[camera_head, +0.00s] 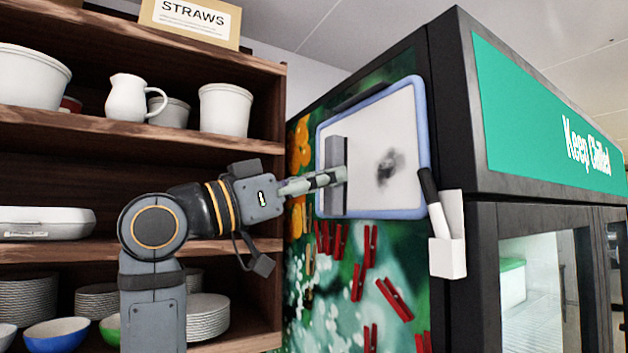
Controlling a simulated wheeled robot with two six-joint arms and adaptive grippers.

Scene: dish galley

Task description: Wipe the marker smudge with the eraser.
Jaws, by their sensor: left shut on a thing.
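The marker smudge (388,167) is a dark grey patch on the right half of a small whiteboard (400,120) with a blue frame. The board is on the side of a tall fridge. The eraser (337,150) is a tall grey block at the left part of the board, left of the smudge and apart from it. My left gripper (338,177) is shut on the eraser; whether the eraser touches the board I cannot tell. My right gripper is not in view.
A white holder (449,240) with a black marker (431,190) sits at the board's lower right. Red clips (393,300) are on the fridge side below. Wooden shelves (230,135) with crockery stand at left, close to my left arm.

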